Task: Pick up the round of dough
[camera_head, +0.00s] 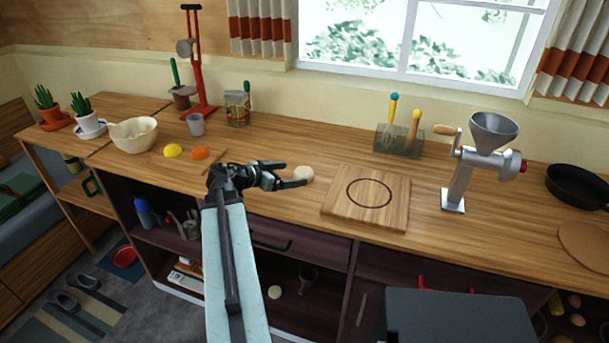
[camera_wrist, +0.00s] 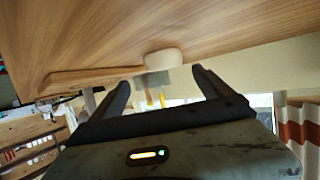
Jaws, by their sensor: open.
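The round of dough (camera_head: 303,174) is a small, pale, low disc on the wooden counter, left of the square board. In the wrist view the dough (camera_wrist: 163,59) shows just past the fingertips, roughly centred between them. My gripper (camera_head: 294,175) is open and empty, with its fingers pointing right toward the dough. In the wrist view the two dark fingers of my gripper (camera_wrist: 161,79) are spread apart, with nothing between them. I cannot tell whether a fingertip touches the dough.
The square board (camera_head: 340,206) with a dark ring lies right of the dough. Further right stands a metal grinder (camera_head: 460,180). A utensil block (camera_head: 398,141) stands behind. Left are a bowl (camera_head: 134,135), yellow (camera_head: 173,151) and orange (camera_head: 200,153) pieces, and a cup (camera_head: 195,125). Counter behind the dough is clear.

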